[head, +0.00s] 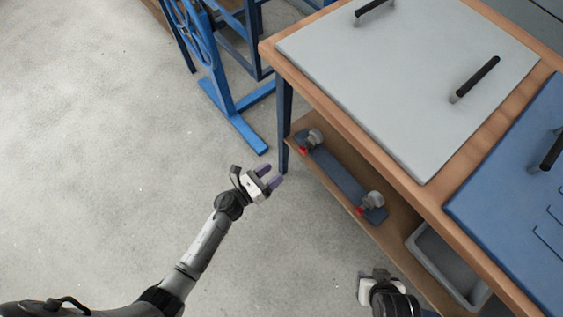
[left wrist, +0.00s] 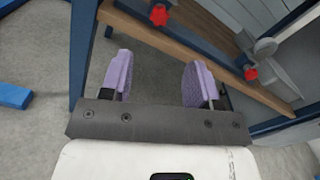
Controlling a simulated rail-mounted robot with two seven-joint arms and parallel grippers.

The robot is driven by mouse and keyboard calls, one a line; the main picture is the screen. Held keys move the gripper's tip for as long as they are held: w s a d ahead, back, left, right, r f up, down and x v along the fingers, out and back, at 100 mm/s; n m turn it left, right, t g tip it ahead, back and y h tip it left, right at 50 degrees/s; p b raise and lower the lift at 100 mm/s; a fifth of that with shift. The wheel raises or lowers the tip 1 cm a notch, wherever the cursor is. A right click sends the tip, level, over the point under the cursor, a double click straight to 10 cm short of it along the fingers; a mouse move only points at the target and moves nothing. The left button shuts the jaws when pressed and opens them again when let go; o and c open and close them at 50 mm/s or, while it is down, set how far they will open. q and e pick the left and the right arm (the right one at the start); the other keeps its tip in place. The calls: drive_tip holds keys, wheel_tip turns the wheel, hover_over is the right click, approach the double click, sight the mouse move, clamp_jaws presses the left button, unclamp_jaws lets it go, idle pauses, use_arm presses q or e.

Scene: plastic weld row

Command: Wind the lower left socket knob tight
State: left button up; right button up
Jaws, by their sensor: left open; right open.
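A blue bar with two grey metal sockets (head: 340,172) lies on the low wooden shelf under the bench. A red knob (head: 303,150) shows at its left socket and another red knob (head: 360,211) at its right socket. In the left wrist view one red knob (left wrist: 159,15) is at the top and the other red knob (left wrist: 251,73) is to the right. My left gripper (head: 273,177) is open and empty, left of the bar and apart from both knobs. Its purple fingers (left wrist: 158,65) are spread. My right gripper (head: 375,280) is at the bottom; its fingers are mostly hidden.
The wooden bench top (head: 430,195) overhangs the shelf, and a blue bench leg (head: 284,125) stands near my left gripper. A grey bin (head: 447,262) sits on the shelf at right. A blue stand (head: 228,95) is at the back; the floor (head: 90,150) at left is clear.

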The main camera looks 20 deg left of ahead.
use_arm(q)
drive_tip(key=shift+v, duration=1)
